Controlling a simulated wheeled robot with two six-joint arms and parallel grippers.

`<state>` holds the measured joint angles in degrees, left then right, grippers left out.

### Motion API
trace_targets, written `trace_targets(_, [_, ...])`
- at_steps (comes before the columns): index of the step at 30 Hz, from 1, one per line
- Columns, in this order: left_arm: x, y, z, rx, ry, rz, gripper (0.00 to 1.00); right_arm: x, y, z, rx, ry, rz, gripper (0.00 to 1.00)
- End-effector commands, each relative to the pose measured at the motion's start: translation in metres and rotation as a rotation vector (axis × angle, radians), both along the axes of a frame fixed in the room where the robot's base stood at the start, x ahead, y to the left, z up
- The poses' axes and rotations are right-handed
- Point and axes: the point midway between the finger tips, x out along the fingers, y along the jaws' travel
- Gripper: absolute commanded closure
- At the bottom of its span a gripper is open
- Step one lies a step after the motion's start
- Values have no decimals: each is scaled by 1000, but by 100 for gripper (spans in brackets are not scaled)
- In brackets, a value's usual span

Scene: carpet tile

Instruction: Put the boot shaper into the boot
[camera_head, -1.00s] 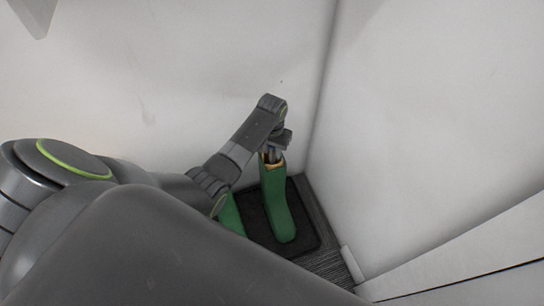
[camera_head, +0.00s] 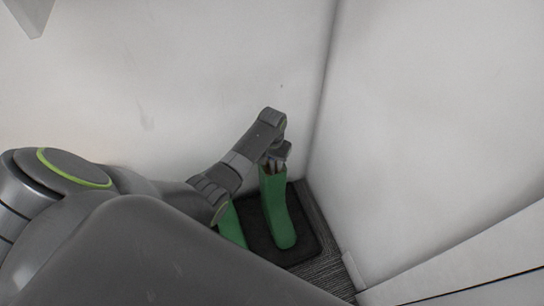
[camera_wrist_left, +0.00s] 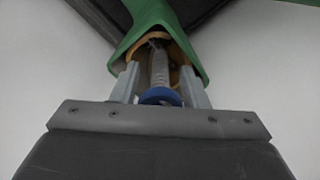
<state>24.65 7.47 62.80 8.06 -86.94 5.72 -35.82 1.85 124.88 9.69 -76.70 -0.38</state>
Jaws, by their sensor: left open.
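A tall green boot (camera_head: 277,215) stands upright on a dark mat in the corner; its opening with orange lining shows in the left wrist view (camera_wrist_left: 152,20). The boot shaper (camera_wrist_left: 159,70), with a grey ribbed shaft and a blue end, sits in the boot's opening; most of it is hidden inside. My left gripper (camera_head: 273,162) is at the top of the boot. In the left wrist view its fingers (camera_wrist_left: 160,82) are open, one on each side of the shaper's shaft. I cannot tell whether they touch it. My right gripper is not in view.
A second green boot (camera_head: 231,226) stands to the left, partly hidden by my left arm. The dark mat (camera_head: 306,235) lies on grey striped carpet (camera_head: 325,262). White walls (camera_head: 200,70) close in behind and to the right.

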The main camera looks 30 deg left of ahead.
Motion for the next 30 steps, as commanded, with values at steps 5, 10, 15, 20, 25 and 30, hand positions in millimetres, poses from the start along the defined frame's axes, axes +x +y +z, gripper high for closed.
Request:
trace_targets(5, [1, 0, 22, 0, -3, 0, 60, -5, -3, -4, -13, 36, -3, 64])
trace_targets(10, [1, 0, 63, 0, -5, -1, 60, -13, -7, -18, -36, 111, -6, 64])
trace_targets(15, [1, 0, 100, 0, -4, 0, 60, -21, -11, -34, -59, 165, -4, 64])
trace_targets(20, [1, 0, 112, 0, -1, 1, 60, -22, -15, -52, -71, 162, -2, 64])
trace_targets(25, [1, 0, 121, 0, -1, 1, 60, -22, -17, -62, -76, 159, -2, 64])
trace_targets(30, [0, 0, 122, 0, 0, 1, 60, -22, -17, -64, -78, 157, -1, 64])
